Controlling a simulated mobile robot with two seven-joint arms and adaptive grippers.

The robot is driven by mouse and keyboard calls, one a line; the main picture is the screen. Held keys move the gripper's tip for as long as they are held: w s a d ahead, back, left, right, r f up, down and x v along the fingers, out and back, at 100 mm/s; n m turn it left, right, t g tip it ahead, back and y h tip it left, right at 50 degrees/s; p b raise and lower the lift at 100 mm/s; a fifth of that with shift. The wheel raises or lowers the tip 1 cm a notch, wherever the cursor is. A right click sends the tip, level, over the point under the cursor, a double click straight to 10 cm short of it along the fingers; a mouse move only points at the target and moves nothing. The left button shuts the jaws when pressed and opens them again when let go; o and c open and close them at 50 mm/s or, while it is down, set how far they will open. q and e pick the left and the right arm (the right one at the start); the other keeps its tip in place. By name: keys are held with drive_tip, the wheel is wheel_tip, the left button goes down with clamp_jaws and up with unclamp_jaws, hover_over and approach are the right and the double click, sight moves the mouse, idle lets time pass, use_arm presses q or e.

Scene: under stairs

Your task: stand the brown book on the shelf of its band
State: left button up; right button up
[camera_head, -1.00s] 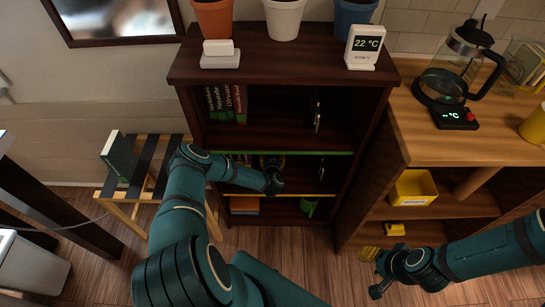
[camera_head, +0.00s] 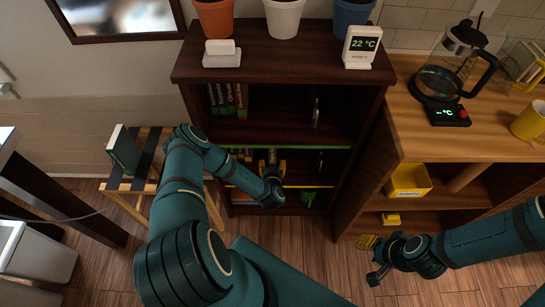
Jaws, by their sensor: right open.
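Several upright books with green and reddish-brown spines (camera_head: 228,99) stand at the left of the bookcase's upper compartment; I cannot tell whether the brown book is among them. The shelf edge below has a green band (camera_head: 318,147), and the lower edge has a yellow band (camera_head: 305,186). My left gripper (camera_head: 273,163) is at the middle compartment, its yellowish fingers pointing inward. A small greyish shape shows between them, and I cannot tell whether it is held. My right gripper (camera_head: 369,262) is open and empty over the floor, right of the bookcase.
A dark green book (camera_head: 124,152) stands on a slatted stool (camera_head: 150,165) at left. Pots and a thermometer display (camera_head: 359,47) stand on the bookcase top (camera_head: 285,60). A wooden counter (camera_head: 450,143) at right holds a coffee maker (camera_head: 448,75), with a yellow bin (camera_head: 408,182) below.

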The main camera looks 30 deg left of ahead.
use_arm(q)
drive_tip(key=d+r+m+g+h, duration=0.1)
drive_tip(key=d+r+m+h, duration=0.2)
drive_tip(key=d, duration=0.4)
drive_tip(key=d+r+m+g+h, duration=0.1)
drive_tip(key=d+r+h, duration=0.35)
drive_tip(key=d, duration=0.35)
drive_tip(key=s+d+r+g+h, duration=0.1)
drive_tip(key=s+d+r+g, duration=0.2)
drive_tip(key=s, duration=0.6)
drive_tip(key=s+d+r+g+h, duration=0.2)
drive_tip(key=s+d+r+g, duration=0.2)
drive_tip(key=s, duration=0.5)
wheel_tip(320, 180, up, 2)
drive_tip(key=shift+d+r+m+g, duration=0.15)
drive_tip(key=shift+r+m+g, duration=0.15)
drive_tip(key=shift+g, duration=0.2)
drive_tip(key=shift+c, duration=0.8)
